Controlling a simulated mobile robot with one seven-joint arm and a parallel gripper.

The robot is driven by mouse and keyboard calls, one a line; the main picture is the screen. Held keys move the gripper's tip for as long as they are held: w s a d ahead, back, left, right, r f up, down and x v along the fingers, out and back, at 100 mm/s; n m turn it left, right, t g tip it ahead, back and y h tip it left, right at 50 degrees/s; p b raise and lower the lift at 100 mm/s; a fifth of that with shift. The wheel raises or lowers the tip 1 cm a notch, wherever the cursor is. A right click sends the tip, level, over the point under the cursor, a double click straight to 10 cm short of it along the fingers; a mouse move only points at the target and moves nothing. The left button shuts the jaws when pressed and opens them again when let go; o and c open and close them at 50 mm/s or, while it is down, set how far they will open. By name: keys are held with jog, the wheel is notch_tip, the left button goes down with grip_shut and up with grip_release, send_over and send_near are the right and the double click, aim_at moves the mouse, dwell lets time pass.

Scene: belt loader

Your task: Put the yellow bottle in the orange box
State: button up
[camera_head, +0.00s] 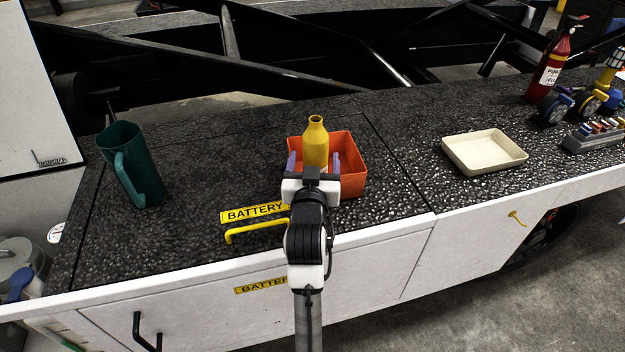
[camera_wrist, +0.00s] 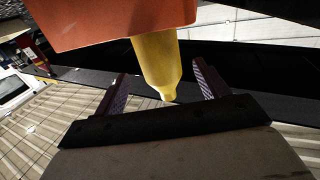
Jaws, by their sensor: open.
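The yellow bottle (camera_head: 316,143) stands upright in the orange box (camera_head: 352,170) in the head view, its neck above the rim. My gripper (camera_head: 314,163) is at the near side of the box, its two purple-grey fingers apart on either side of the bottle. In the wrist view the bottle (camera_wrist: 155,62) shows beyond and between the open fingers (camera_wrist: 160,88), and the orange box (camera_wrist: 120,22) fills the upper left. I see no finger touching the bottle. The bottle's lower part is hidden by the box and my gripper.
A teal pitcher (camera_head: 133,165) stands on the dark counter at the left. A cream tray (camera_head: 484,152) lies to the right, with a red extinguisher (camera_head: 552,68) and several casters and tools behind it. A yellow handle (camera_head: 256,230) is in front of the box. The counter between pitcher and box is clear.

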jog(key=s+b, duration=0.1)
jog(key=s, duration=0.4)
